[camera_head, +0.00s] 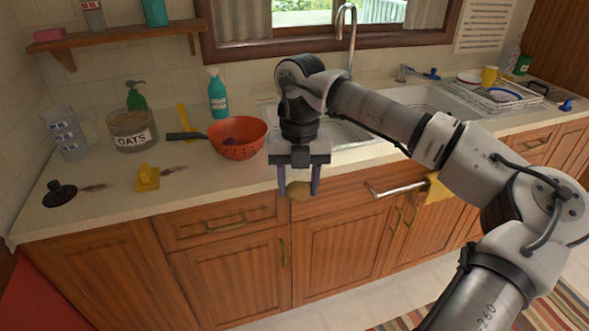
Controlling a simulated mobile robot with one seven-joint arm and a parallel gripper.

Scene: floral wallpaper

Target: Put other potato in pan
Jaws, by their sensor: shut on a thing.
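My gripper (298,188) points down in front of the counter's front edge, near the middle of the view. It is shut on a small brown potato (299,191), which shows between and just below its fingers. A red-orange pan (240,147) with a dark handle pointing left sits on the counter, to the left of my gripper and farther back. It has holes in its side. Something dark purple (232,141) is partly visible inside it; I cannot tell what it is.
The counter (110,212) holds an oats jar (133,130), a teal bottle (217,94), a yellow object (147,178), a black lid (59,194) and a measuring jug (68,134) on the left. A sink (345,133) lies behind my arm. A dish rack (499,97) stands at right.

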